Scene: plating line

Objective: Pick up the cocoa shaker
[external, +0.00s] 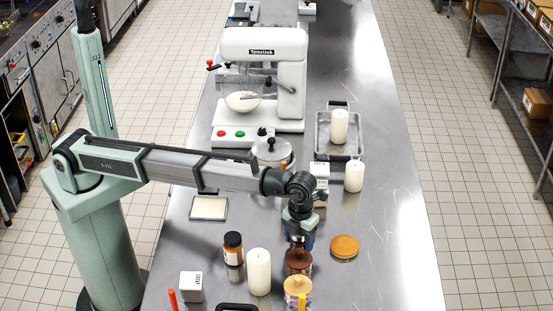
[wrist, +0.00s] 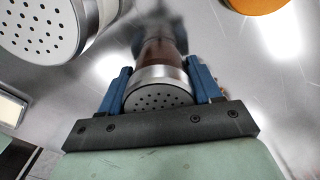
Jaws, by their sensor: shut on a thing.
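The cocoa shaker (wrist: 158,92) has a round metal lid with small holes and a clear body with brown contents. In the wrist view its lid sits between the two blue fingers of my gripper (wrist: 160,90), which are shut on it from both sides. In the external view my gripper (external: 299,238) points down over the front part of the counter. The wrist hides most of the shaker there, and brown shows just below the fingers. I cannot tell whether the shaker's base touches the counter.
A large perforated lid (wrist: 52,25) is close at the upper left in the wrist view. A white candle (external: 259,272), a dark-capped bottle (external: 233,249) and a yellow-topped jar (external: 298,288) stand nearby. A round tan disc (external: 344,246) lies right.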

